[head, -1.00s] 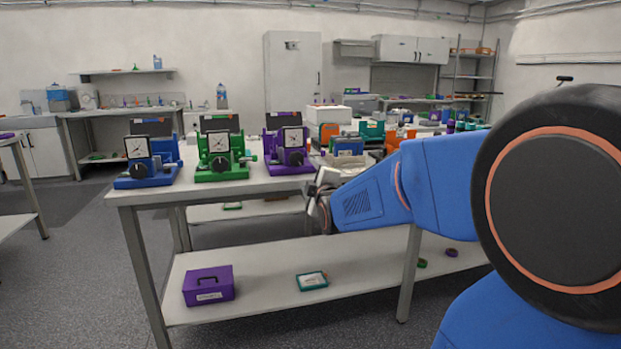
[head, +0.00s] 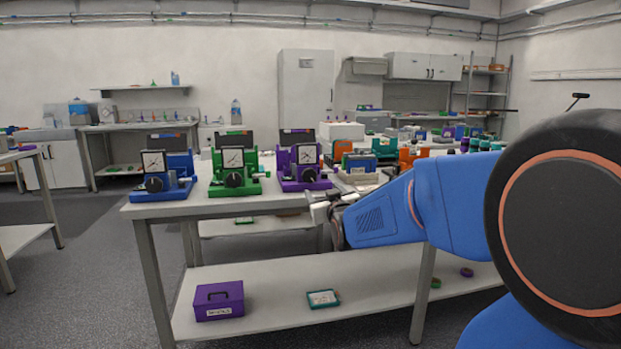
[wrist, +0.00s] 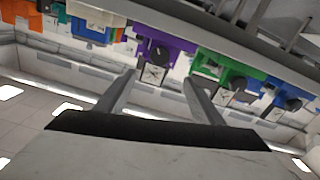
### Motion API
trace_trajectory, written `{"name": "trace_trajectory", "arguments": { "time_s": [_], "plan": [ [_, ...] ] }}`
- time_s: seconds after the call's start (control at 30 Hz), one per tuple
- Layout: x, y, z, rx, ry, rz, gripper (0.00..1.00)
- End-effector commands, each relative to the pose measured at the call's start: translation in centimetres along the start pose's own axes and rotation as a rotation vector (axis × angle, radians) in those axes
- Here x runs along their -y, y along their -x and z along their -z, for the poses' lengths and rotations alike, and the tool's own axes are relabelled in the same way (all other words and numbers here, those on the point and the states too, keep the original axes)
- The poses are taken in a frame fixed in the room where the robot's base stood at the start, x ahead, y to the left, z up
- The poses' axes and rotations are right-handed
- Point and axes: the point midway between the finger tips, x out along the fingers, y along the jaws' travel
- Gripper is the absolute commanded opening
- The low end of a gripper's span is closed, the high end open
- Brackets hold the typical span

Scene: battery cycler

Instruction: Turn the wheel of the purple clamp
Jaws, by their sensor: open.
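The purple clamp (head: 304,167) stands upright on the bench, rightmost of three similar clamps with dials. Its black round wheel (head: 308,175) faces the front, below the dial. In the wrist view, which appears upside down, the purple clamp (wrist: 170,46) is at upper middle and its wheel (wrist: 158,53) shows between the finger directions. My gripper (head: 322,205) is near the bench's front edge, below and right of the purple clamp in the head view. In the wrist view my gripper (wrist: 157,84) has its fingers spread, with nothing between them, apart from the clamp.
A green clamp (head: 235,168) and a blue clamp (head: 160,178) stand left of the purple one. Orange and teal items (head: 385,147) crowd the bench to the right. The bench's lower shelf (head: 270,312) holds a purple box (head: 219,300).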

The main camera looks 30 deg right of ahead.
Motion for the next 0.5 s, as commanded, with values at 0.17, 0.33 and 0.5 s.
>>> {"name": "trace_trajectory", "arguments": {
  "time_s": [0.17, 0.33, 0.5],
  "plan": [
    [0.0, -0.1, 0.0, 0.000, -0.190, 0.000, 0.61],
    [0.0, -0.3, 0.0, 0.000, -0.252, 0.000, 0.61],
    [0.0, -1.6, 0.0, 0.000, -0.254, 0.000, 0.61]
  ]
}}
